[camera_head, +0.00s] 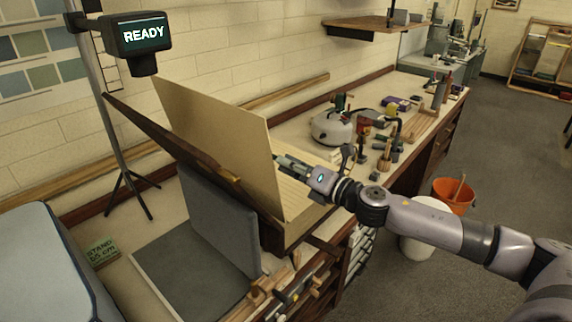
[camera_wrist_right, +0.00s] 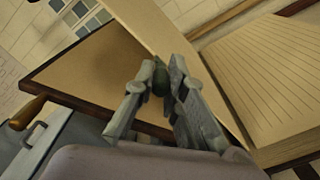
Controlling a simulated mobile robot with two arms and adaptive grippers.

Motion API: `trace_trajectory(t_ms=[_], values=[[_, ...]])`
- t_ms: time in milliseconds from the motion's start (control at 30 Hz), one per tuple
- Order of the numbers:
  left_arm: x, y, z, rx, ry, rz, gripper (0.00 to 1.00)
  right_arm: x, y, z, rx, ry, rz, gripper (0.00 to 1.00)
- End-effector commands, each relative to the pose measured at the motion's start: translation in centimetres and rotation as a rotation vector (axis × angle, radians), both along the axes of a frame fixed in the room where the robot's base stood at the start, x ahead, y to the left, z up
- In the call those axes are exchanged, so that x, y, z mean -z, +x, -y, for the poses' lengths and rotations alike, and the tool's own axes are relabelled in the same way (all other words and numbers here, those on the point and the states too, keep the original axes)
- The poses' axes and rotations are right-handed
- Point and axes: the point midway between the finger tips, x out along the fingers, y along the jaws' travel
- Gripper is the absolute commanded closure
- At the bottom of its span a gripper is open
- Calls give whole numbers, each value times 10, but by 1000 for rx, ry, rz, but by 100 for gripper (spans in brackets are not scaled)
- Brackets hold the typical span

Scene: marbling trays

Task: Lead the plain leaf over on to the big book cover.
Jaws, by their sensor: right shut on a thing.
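The big book lies open on the bench, and its brown cover (camera_head: 141,118) slants up at the left. The cover's tan inner face shows in the right wrist view (camera_wrist_right: 90,72). The plain leaf (camera_head: 222,135) is a cream sheet standing nearly upright between the cover and a ruled page block (camera_head: 294,192). My right gripper (camera_head: 281,161) is at the leaf's right edge, shut on it. In the right wrist view the fingertips (camera_wrist_right: 161,78) close on a small dark green piece by the leaf (camera_wrist_right: 168,37). My left gripper is not in view.
A grey upright panel (camera_head: 220,220) stands in front of the book. A lamp-like READY display (camera_head: 143,34) on a tripod stands at the left. A kettle-like appliance (camera_head: 332,126) and several tools crowd the bench right of the book. An orange bucket (camera_head: 452,197) stands on the floor.

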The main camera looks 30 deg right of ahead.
Motion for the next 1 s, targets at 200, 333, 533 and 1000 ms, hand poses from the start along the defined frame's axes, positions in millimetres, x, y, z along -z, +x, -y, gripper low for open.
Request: trace_trajectory(t_ms=[200,333,533,1000], values=[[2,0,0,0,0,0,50,3,-2,0,0,-27,8,100],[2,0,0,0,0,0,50,3,-2,1,0,-32,10,100],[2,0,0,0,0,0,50,3,-2,1,1,-34,11,100],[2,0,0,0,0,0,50,4,-2,1,1,-34,9,69]])
